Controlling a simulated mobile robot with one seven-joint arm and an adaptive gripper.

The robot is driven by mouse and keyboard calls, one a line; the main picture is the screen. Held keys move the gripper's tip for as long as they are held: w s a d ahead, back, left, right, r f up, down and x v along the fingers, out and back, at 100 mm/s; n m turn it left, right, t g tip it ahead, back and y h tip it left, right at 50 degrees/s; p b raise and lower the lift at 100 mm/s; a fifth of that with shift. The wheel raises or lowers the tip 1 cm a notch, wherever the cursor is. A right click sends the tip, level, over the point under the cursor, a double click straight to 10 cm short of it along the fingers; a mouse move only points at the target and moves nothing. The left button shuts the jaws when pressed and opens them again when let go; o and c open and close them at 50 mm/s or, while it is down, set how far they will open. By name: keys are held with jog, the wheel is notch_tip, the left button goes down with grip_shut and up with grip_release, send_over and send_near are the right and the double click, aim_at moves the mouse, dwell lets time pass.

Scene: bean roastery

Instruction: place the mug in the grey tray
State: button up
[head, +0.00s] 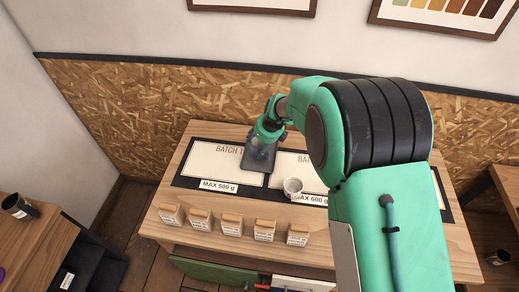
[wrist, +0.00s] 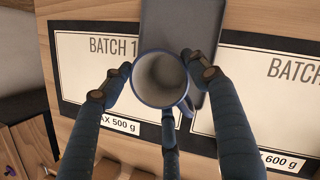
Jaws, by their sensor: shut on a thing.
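The mug (wrist: 160,82), pale inside with a blue rim and handle, sits between the fingers of my gripper (wrist: 158,74) in the wrist view. Its handle points to the lower right. In the head view my gripper (head: 262,148) holds the mug over the grey tray, and the mug is mostly hidden there. The grey tray (head: 247,165) is a dark flat slab lying across the inner edges of two label cards. It also shows behind the mug in the wrist view (wrist: 180,25). I cannot tell whether the mug touches it.
Several small tan bags (head: 232,225) line the table's front edge. The left card (head: 212,165) is bare. My arm covers the right part of the table.

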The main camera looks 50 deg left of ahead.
jog(key=shift+f, duration=1.65)
jog(key=o, duration=1.4)
jog(key=shift+c, duration=0.2)
jog(key=p+v, duration=0.1)
jog(key=v, duration=1.1)
jog(key=shift+r, duration=0.1)
jog(key=shift+w, duration=0.1)
